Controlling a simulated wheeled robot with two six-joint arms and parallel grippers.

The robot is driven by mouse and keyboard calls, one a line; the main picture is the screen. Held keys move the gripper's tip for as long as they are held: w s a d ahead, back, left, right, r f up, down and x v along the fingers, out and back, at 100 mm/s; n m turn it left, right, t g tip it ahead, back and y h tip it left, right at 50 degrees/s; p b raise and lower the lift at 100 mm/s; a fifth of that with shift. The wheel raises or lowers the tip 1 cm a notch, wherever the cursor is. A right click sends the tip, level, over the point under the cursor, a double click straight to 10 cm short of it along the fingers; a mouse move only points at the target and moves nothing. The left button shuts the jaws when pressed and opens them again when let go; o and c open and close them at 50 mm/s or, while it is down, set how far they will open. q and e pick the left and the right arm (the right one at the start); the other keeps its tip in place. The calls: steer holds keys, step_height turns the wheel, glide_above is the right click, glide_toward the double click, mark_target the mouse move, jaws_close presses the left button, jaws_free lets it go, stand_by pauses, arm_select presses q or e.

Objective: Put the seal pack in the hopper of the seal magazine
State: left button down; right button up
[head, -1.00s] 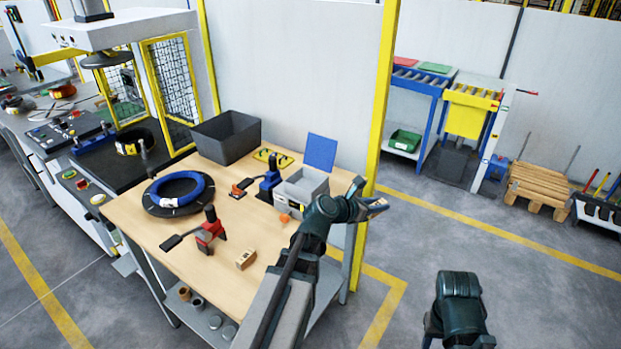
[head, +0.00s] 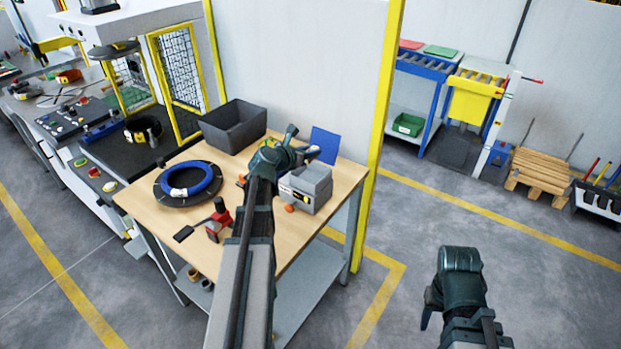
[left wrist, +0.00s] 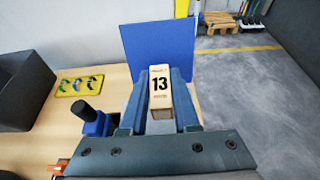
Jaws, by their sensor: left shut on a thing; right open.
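The seal pack (left wrist: 160,90), a beige block marked 13, sits between the fingers of my left gripper (left wrist: 161,75) in the left wrist view. In the head view my left gripper (head: 302,146) is shut on it above the table, near the seal magazine (head: 306,190). The magazine is a grey box with an open-topped hopper. A blue panel (head: 324,145) stands up behind it and also shows beyond the pack in the left wrist view (left wrist: 158,42). My forearm and gripper hide part of the table. My right gripper (head: 428,305) is open, low over the floor, away from the table.
A black bin (head: 234,128) stands at the table's back. A blue coil (head: 187,180) lies on a dark round plate at left.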

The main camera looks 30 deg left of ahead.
arm_select(q)
steer(key=shift+f+b, duration=4.1)
steer(key=shift+f, duration=0.5)
steer(key=shift+r, duration=0.1)
